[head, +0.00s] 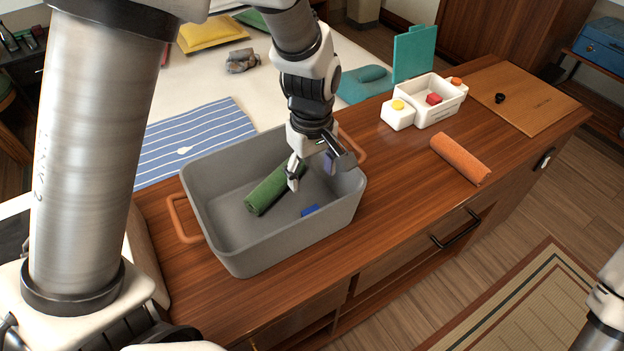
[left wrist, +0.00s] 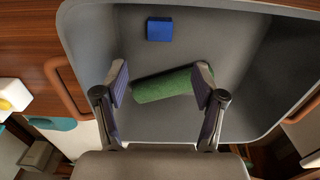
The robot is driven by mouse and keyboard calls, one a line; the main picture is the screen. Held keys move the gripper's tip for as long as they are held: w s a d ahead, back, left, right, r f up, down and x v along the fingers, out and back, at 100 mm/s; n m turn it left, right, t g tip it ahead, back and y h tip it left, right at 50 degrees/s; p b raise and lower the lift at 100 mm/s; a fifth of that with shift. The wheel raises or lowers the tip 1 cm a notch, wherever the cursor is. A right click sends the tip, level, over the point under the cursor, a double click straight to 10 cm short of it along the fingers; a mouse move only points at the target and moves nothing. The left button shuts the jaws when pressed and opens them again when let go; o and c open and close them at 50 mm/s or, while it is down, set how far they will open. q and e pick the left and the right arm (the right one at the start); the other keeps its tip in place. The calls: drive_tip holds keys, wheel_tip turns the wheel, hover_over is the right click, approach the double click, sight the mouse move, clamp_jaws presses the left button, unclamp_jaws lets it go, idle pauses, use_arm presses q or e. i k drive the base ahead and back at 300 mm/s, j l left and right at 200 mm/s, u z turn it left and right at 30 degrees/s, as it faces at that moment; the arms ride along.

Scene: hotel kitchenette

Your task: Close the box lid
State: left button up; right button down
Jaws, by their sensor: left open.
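A teal box-like thing (head: 365,84) lies behind the counter, with a teal panel (head: 413,53) standing upright at its right. It may be a box with a raised lid; I cannot tell for sure. My left gripper (head: 315,173) is open and reaches down into a grey bin (head: 255,255) on the counter. A green roll (head: 268,188) lies in the bin, and in the left wrist view it shows just beyond the open fingers (left wrist: 161,84). A small blue block (head: 310,210) lies on the bin floor. My right gripper is out of view.
A white tray (head: 447,112) with red and yellow pieces, an orange roll (head: 460,158) and a brown board (head: 522,97) lie right of the bin. A striped blue cloth (head: 195,140) lies behind it. The counter's front right is bare.

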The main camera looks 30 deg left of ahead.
sight(415, 49)
drive_tip(key=i+l, duration=0.8)
drive_tip(key=i, duration=0.1)
